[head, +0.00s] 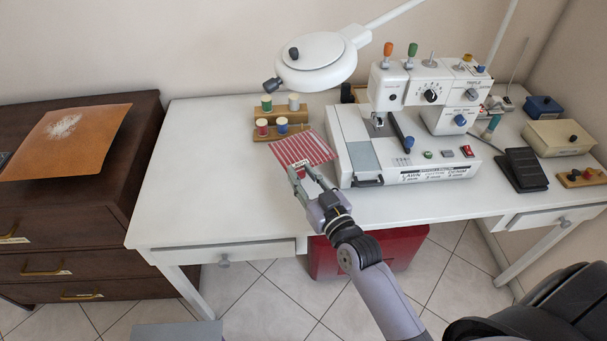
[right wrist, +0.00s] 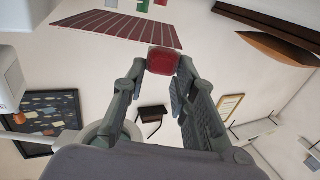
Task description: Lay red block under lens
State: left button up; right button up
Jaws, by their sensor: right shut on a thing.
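My right gripper (head: 306,181) is above the front part of the white table, at the near end of the red-and-white striped cloth (head: 302,148). In the right wrist view, its fingers (right wrist: 160,75) are shut on a red block (right wrist: 162,60). In the head view the block is hard to make out between the fingers. The lens is in a white round magnifier lamp head (head: 322,50) on an arm, above the back of the table; its underside is hidden. The held block is nearer to the front edge than the lamp head. My left gripper is not in view.
A white sewing machine (head: 400,150) stands just right of the gripper. Wooden racks with thread spools (head: 262,127) stand beyond the cloth. A black pedal (head: 521,170) and boxes (head: 558,137) are at the right. The table's left part (head: 205,180) is clear.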

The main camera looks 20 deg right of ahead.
jog(key=o, duration=1.1)
jog(key=shift+r, duration=0.25)
jog(key=s, duration=0.4)
jog(key=s+d, duration=0.1)
jog(key=s, duration=0.7)
jog(key=shift+d+r, duration=0.2)
jog(key=shift+r, duration=0.15)
